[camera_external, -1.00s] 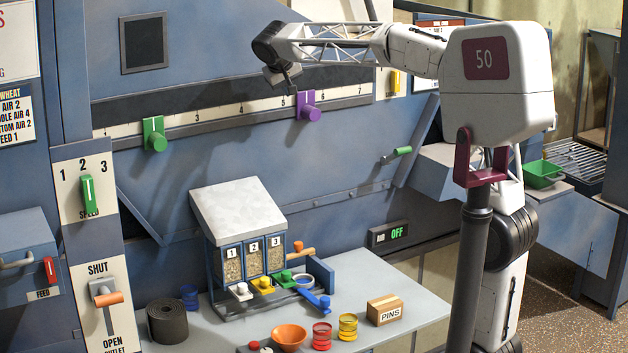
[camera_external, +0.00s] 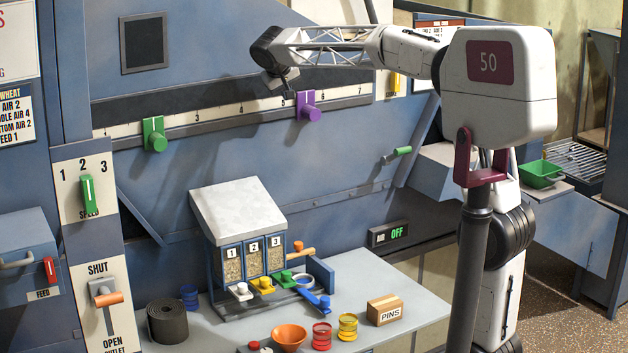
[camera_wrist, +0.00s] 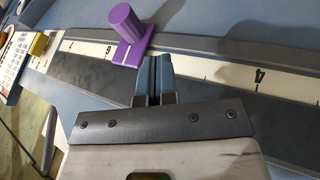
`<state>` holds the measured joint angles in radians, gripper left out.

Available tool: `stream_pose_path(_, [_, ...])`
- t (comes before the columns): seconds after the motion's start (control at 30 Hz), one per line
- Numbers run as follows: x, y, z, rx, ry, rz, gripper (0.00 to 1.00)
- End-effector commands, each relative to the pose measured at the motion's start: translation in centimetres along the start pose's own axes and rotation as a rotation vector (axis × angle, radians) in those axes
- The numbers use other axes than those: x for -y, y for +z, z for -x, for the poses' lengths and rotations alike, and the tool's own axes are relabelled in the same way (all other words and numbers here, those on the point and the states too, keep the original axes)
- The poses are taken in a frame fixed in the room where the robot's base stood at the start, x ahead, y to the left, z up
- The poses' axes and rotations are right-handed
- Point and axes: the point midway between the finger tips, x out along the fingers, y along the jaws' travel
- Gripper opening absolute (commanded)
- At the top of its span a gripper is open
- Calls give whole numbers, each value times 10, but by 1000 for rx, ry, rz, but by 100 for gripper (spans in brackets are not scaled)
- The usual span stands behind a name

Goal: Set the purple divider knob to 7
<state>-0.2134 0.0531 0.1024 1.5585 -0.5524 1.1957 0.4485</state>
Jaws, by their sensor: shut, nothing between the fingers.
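The purple divider knob (camera_external: 308,112) sits on the long numbered scale (camera_external: 343,92), between 5 and 6 and nearer the 6. In the wrist view the knob (camera_wrist: 130,28) stands up from the rail just left of my fingers, with the 6 at its left and the 4 far to the right. My gripper (camera_wrist: 155,62) is shut and empty, its fingertips beside the knob on the lower-number side. A small gap shows between fingers and knob. In the external view my gripper (camera_external: 288,88) is just left of the knob, partly hidden by the wrist.
A green knob (camera_external: 155,137) sits on the same scale near 2. A yellow piece (camera_wrist: 39,43) stands beyond the scale's 7 end. The rail (camera_external: 240,119) between the green and purple knobs is clear. A bench (camera_external: 350,270) with a sample box is below.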

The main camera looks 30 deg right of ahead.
Motion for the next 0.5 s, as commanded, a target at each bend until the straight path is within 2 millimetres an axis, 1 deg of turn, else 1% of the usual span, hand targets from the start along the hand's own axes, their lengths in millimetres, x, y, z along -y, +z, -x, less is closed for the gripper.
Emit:
stream_pose_path(0.03, [0, 0, -7, 1, 0, 0, 0])
stream_pose_path(0.5, [0, 0, -78, 1, 0, 1, 0])
